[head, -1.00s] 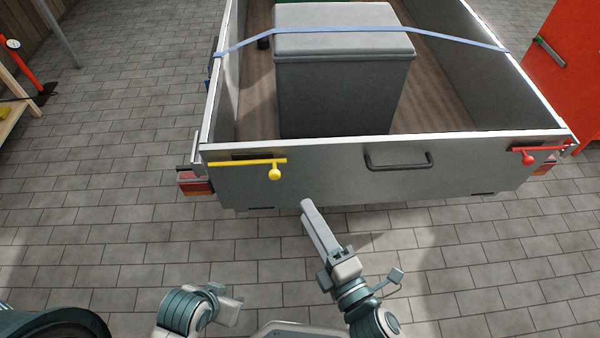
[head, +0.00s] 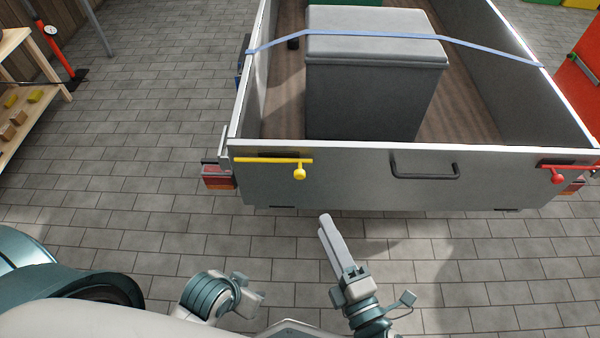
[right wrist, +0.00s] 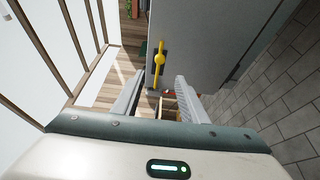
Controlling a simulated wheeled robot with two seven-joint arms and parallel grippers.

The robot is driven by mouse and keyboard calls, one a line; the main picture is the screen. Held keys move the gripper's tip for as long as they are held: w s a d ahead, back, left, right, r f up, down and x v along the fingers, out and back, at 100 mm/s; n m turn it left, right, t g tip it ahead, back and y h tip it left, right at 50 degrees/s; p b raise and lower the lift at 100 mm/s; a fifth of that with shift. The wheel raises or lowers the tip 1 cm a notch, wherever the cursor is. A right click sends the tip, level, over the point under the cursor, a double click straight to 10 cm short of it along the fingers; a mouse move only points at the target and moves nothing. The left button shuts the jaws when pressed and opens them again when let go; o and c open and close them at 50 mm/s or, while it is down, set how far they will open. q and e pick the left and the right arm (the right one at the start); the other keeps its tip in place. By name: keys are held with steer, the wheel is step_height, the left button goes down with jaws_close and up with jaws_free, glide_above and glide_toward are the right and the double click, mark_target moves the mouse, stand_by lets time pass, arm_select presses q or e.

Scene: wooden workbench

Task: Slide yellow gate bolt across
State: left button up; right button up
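The yellow gate bolt (head: 273,160) lies level along the upper left of the trailer's grey tailgate (head: 345,185), with its round knob (head: 300,174) hanging near its right end. My right gripper (head: 325,222) is in front of and below the tailgate, to the right of the bolt and apart from it. In the right wrist view its two fingers (right wrist: 158,92) are spread with nothing held, and the yellow bolt (right wrist: 159,60) shows beyond them. My left gripper (head: 250,296) is low in the head view, far from the bolt; its fingers are unclear.
A red bolt (head: 565,169) sits at the tailgate's right end, and a dark handle (head: 425,171) is between the bolts. A grey box (head: 375,90) stands in the trailer under a blue strap (head: 490,49). A wooden shelf (head: 28,90) is at left. Paving before the tailgate is clear.

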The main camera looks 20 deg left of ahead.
mark_target(300, 177)
steer(key=x, duration=1.6)
steer(key=shift+w, duration=0.2)
